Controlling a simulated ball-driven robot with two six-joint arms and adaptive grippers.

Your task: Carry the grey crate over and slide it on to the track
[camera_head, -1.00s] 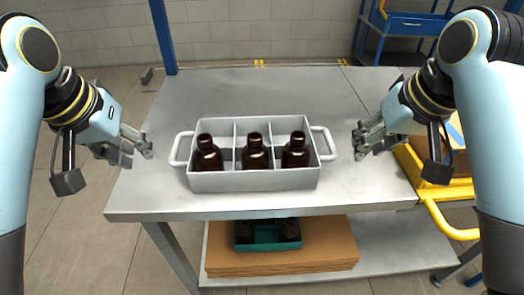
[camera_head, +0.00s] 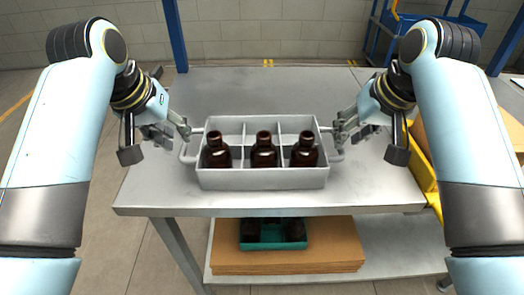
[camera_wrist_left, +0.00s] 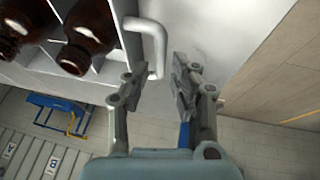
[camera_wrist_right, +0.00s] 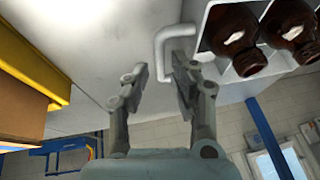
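The grey crate (camera_head: 262,179) stands on the metal table, with three amber bottles in its front compartments; the middle one (camera_head: 263,156) is upright. My left gripper (camera_head: 183,130) is open at the crate's left handle. In the left wrist view, this handle (camera_wrist_left: 158,45) reaches toward the gap between the open fingers (camera_wrist_left: 155,82). My right gripper (camera_head: 340,130) is at the right handle. In the right wrist view, its fingers (camera_wrist_right: 161,82) are open, with the handle (camera_wrist_right: 162,45) just ahead of the gap. I cannot make out a track.
The table top (camera_head: 240,92) is clear behind the crate. A yellow-sided cart or rack (camera_head: 424,170) stands at the table's right. Below, a green crate (camera_head: 275,236) with dark bottles sits on cardboard (camera_head: 325,250) on the lower shelf. A blue cart (camera_head: 432,22) stands at the back right.

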